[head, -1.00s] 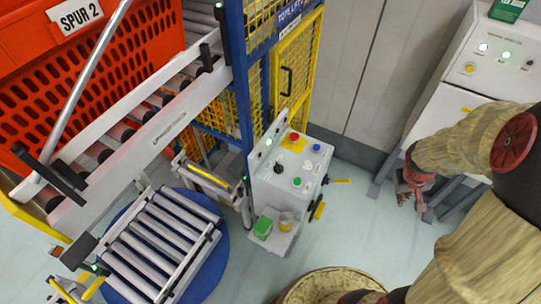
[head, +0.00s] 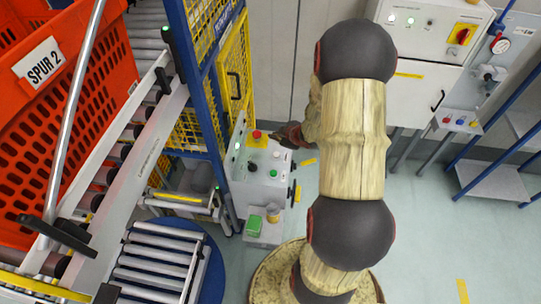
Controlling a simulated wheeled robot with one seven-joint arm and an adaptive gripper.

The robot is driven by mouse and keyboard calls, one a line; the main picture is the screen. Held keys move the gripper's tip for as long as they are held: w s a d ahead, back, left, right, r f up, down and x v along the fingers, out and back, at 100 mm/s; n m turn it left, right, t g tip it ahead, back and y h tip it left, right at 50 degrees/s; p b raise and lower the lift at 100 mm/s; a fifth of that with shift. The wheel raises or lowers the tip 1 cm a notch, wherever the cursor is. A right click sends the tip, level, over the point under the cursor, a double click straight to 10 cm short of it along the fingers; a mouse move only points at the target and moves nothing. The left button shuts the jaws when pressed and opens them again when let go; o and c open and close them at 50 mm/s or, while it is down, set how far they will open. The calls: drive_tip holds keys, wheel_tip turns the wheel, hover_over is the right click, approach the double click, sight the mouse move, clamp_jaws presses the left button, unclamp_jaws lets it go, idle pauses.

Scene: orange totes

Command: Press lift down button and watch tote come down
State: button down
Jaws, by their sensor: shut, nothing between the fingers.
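The grey control box (head: 245,193) stands beside the blue-and-yellow lift frame in the head view. On its top are a red button on a yellow plate (head: 257,134), a black knob (head: 252,167), a green button (head: 273,173) and other small buttons. My gripper (head: 279,138) is shut and empty, at the box's far right edge, near the red button. I cannot tell whether it touches the box. It partly hides that corner. Which button is lift down cannot be read. An orange tote (head: 80,110) labelled SPUR 2 stands on the conveyor at left. No tote shows inside the lift cage.
The lift's yellow mesh door (head: 236,90) stands behind the box. A green carton (head: 254,227) and a small jar (head: 272,212) sit on the box's low shelf. A roller turntable (head: 160,258) is at lower left.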

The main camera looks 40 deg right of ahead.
sight(275, 155)
drive_tip(key=shift+w+r, duration=0.15)
idle(0.3)
wheel_tip(275, 155, down, 9)
drive_tip(key=b, duration=0.7)
drive_tip(key=shift+r+b, duration=0.1)
drive_tip(key=shift+b, duration=0.25)
idle(0.8)
drive_tip(key=shift+f+b, duration=0.3)
drive_tip(key=shift+f, duration=0.1)
